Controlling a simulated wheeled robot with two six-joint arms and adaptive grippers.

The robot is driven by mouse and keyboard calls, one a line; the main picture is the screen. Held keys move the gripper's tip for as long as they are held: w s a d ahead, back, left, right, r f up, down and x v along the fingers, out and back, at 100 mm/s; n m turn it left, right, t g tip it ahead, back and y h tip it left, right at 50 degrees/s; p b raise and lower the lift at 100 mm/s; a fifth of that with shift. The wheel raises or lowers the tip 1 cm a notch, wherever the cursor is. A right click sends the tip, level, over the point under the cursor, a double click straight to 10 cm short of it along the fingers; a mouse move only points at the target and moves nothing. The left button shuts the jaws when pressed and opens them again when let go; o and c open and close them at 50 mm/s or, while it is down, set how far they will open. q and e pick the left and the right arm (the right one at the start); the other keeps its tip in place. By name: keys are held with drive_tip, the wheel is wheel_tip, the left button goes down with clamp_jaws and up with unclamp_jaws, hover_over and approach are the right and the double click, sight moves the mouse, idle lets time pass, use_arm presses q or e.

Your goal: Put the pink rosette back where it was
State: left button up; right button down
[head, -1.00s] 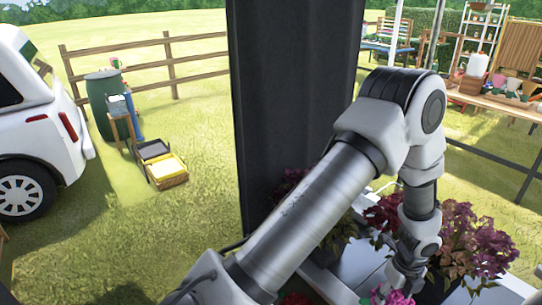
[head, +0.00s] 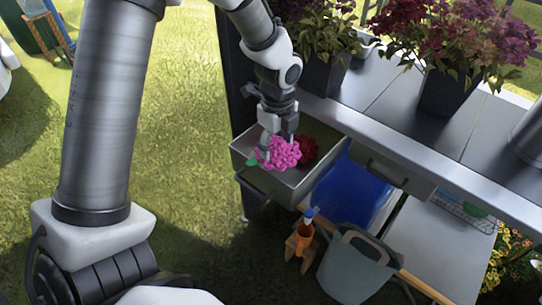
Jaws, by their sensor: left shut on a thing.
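The pink rosette (head: 279,152) is a ruffled pink bloom with a bit of green at its left side. My left gripper (head: 278,143) comes down from above and is shut on it. The rosette is over or inside an open grey metal drawer (head: 293,193) under the bench top; I cannot tell whether it touches the drawer floor. A dark red rosette (head: 308,151) is just right of it, in the drawer. My right gripper is not in view.
The metal bench top (head: 398,98) holds potted purple flowers (head: 462,45). A closed drawer (head: 385,169) is right of the open one. Below are a grey bucket (head: 352,268), an orange-handled tool (head: 304,234) and a blue container (head: 350,190). Grass lies open to the left.

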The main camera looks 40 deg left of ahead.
sight(275, 174)
use_arm(q)
wheel_tip(275, 174, down, 8)
drive_tip(key=shift+s+r+b, duration=0.1)
drive_tip(key=shift+b, duration=0.6)
drive_tip(key=shift+a+f, duration=0.1)
drive_tip(key=shift+f, duration=0.1)
drive_tip(key=shift+f, duration=0.1)
drive_tip(key=o, duration=0.8)
wheel_tip(275, 174, up, 12)
drive_tip(key=p, duration=0.2)
drive_tip(key=shift+p, duration=0.3)
